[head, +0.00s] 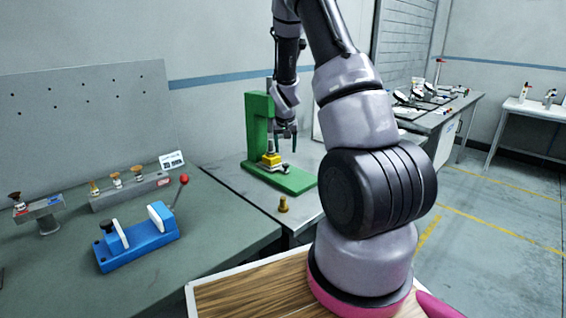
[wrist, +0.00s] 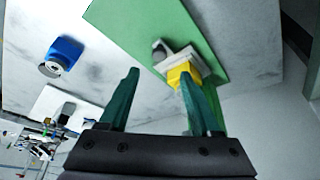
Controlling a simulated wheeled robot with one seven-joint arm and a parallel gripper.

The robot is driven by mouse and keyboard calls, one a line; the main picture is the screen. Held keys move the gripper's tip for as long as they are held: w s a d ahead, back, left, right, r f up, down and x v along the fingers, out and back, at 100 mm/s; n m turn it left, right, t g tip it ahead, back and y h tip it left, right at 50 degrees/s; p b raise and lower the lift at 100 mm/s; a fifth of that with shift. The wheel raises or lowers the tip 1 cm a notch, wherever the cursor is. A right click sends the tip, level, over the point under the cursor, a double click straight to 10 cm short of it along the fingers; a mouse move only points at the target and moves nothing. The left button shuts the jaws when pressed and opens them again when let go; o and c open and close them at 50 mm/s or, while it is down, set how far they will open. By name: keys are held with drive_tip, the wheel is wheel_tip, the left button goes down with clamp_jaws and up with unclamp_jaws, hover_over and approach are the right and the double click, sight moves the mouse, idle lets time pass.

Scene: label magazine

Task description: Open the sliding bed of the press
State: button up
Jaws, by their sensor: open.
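The green press (head: 258,125) stands on a grey bench, its upright behind my gripper. On its green base (head: 298,181) is a yellow block (head: 272,158) with a small brass-coloured part above it. A pale grey bed piece with a dark knob (head: 286,167) sits at the block's front. In the wrist view, the pale bed piece (wrist: 181,57), its round grey knob (wrist: 159,47) and the yellow block (wrist: 184,73) lie ahead of the fingers. My gripper (head: 285,134) is open and empty above the bed. In the wrist view, its right finger (wrist: 157,72) overlaps the yellow block; contact cannot be told.
A brass knob (head: 283,205) stands on the bench before the press. On the left bench are a blue fixture with a red-tipped lever (head: 140,240), a rack of stamps (head: 130,190) and a small stand (head: 40,210). A blue item (wrist: 64,55) shows in the wrist view.

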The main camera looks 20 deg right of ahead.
sight(286, 165)
drive_tip(key=x, duration=0.8)
drive_tip(key=shift+f, duration=0.3)
clamp_jaws()
idle(1.0)
